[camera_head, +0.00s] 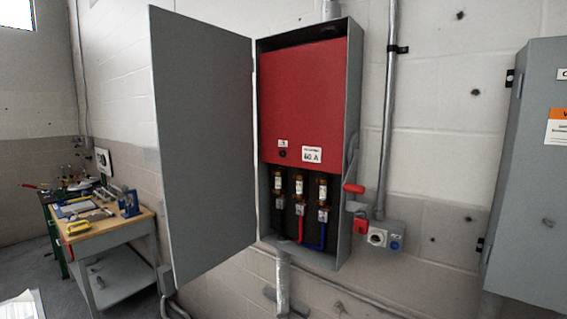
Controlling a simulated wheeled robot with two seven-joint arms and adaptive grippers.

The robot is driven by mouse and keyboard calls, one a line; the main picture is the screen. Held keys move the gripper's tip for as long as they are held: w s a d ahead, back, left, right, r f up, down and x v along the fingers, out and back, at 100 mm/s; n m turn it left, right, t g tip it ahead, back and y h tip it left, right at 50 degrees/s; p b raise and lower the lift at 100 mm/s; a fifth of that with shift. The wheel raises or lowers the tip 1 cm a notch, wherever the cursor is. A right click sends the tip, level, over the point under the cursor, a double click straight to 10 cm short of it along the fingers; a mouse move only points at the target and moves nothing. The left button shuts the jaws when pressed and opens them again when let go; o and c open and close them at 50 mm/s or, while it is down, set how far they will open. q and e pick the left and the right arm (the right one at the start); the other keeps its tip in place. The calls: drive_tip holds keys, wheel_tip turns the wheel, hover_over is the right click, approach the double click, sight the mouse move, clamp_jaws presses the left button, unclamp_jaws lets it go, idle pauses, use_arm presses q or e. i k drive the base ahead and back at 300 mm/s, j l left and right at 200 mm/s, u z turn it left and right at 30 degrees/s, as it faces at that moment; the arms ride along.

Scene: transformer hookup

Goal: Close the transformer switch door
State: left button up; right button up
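The transformer switch box (352,150) is a grey metal cabinet on the wall, near the middle of the head view. Its grey door (203,140) is hinged on the box's left side and stands wide open, swung out to the left. Inside are a red panel (308,95) with a "60 A" label and several fuses (298,190) below it, with red and blue cables. A lever with a red handle (354,188) is on the box's right side. Neither of my grippers shows in this view.
Another grey cabinet (535,200) with an orange label is at the far right. A vertical conduit (389,110) runs down to a small outlet box (385,236). A workbench (100,230) with tools stands at the left, behind the door.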

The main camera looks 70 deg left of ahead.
sight(201, 72)
drive_tip(key=i+u, duration=0.15)
drive_tip(key=u, duration=0.25)
drive_tip(key=i+l+u, duration=0.1)
drive_tip(key=u, duration=0.3)
drive_tip(key=l+u, duration=0.2)
drive_tip(key=u, duration=0.2)
drive_tip(key=i+l+u, duration=0.15)
drive_tip(key=u, duration=0.25)
